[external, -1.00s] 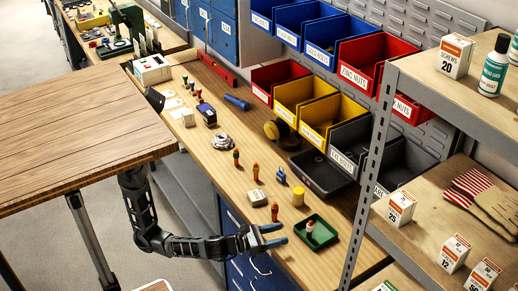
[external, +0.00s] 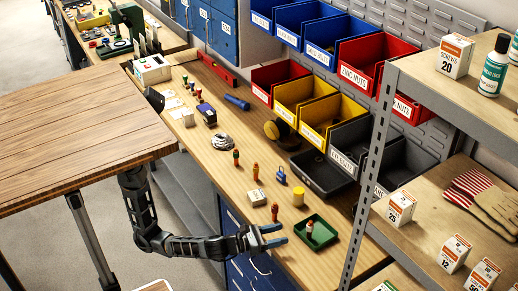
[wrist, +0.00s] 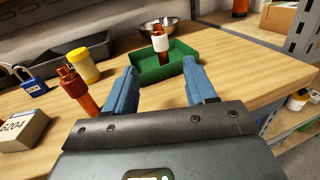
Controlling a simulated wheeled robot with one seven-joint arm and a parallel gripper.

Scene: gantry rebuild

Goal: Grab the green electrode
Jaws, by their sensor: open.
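The green electrode (external: 236,157), a small upright copper-orange piece with a green band, stands on the wooden workbench (external: 225,178) in the external view. I do not see it in the wrist view. My gripper (external: 279,235) is open and empty at the bench's front edge, well toward the picture's bottom from it. In the wrist view my two blue fingers (wrist: 160,80) are spread apart, pointing at a green tray (wrist: 180,68). A white-banded electrode (wrist: 160,42) stands in that tray. A red-banded electrode (wrist: 76,90) stands left of my fingers.
An orange electrode (external: 255,172), a small box (external: 257,198), a blue padlock (external: 281,176) and a yellow cylinder (external: 298,197) stand between my gripper and the green electrode. A silvery round object (external: 222,142) lies beyond it. Shelving (external: 367,150) rises at right.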

